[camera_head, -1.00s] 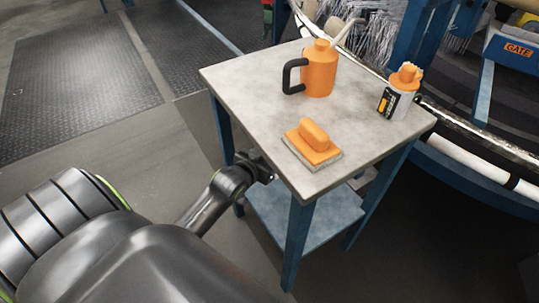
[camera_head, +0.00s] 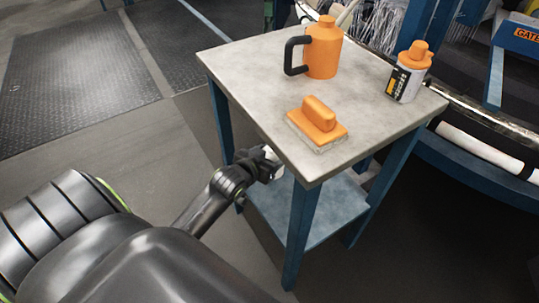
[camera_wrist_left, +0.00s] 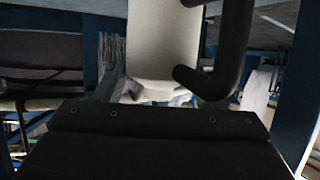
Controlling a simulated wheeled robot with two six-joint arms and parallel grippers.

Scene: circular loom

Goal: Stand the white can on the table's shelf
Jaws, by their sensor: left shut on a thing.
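The white can (camera_wrist_left: 163,42) fills the upper middle of the left wrist view, with its black handle (camera_wrist_left: 236,45) on its right side. My left gripper (camera_head: 268,166) is shut on the can, beside the table's front left edge and below the tabletop. In the head view only a small white part of the can shows at the gripper; the tabletop hides the rest. The fingers' exact hold on it cannot be made out. The table's blue shelf (camera_head: 325,212) lies low between the legs, and its visible part is bare. My right gripper is not in view.
On the grey tabletop (camera_head: 245,75) stand an orange can (camera_head: 323,50) with a black handle, an orange-handled brush (camera_head: 318,120) and a white bottle with an orange top (camera_head: 408,80). A blue table leg (camera_head: 300,225) stands at the near corner. The loom is behind.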

